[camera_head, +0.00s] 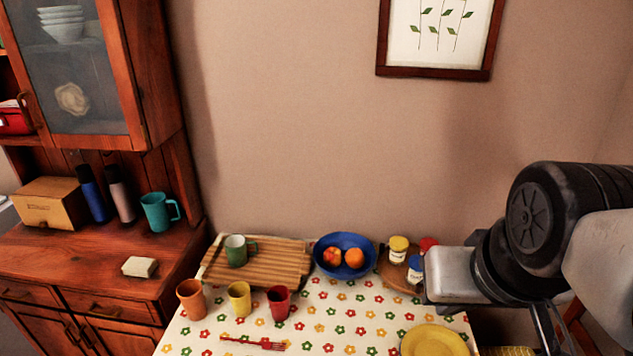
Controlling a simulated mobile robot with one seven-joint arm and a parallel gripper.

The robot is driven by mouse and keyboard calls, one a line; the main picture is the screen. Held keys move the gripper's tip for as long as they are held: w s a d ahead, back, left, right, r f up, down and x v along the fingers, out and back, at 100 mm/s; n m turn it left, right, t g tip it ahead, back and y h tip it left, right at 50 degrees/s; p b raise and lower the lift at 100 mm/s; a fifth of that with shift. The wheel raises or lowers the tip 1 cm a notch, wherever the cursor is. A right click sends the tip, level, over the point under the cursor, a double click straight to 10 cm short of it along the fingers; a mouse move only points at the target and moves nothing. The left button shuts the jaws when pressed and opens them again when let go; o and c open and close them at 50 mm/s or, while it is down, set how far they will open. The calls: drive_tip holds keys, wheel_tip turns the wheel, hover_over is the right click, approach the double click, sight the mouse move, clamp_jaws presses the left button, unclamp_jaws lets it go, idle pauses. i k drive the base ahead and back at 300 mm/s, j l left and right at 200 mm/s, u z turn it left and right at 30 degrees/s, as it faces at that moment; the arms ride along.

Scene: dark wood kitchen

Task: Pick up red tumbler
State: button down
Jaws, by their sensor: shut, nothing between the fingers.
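The red tumbler (279,302) stands upright on the flowered tablecloth (330,322), at the right end of a row with a yellow cup (239,299) and an orange cup (191,299). My gripper (552,335) shows only in part at the lower right, as dark finger parts that run out of the frame's bottom edge. It is shut and empty, well to the right of the red tumbler and apart from it. Its fingertips are cut off.
Behind the cups are a wooden board (279,267) with a green mug (236,250) and a blue bowl (330,240) of fruit. Jars (398,250) stand at the right. A red fork (253,343) and a yellow plate (432,342) lie in front. A wooden cabinet (95,260) flanks the table at left.

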sight(278, 295)
drive_tip(key=k+j+u, duration=0.2)
drive_tip(key=j, duration=0.55)
drive_tip(key=j+u, duration=0.2)
drive_tip(key=j, duration=0.55)
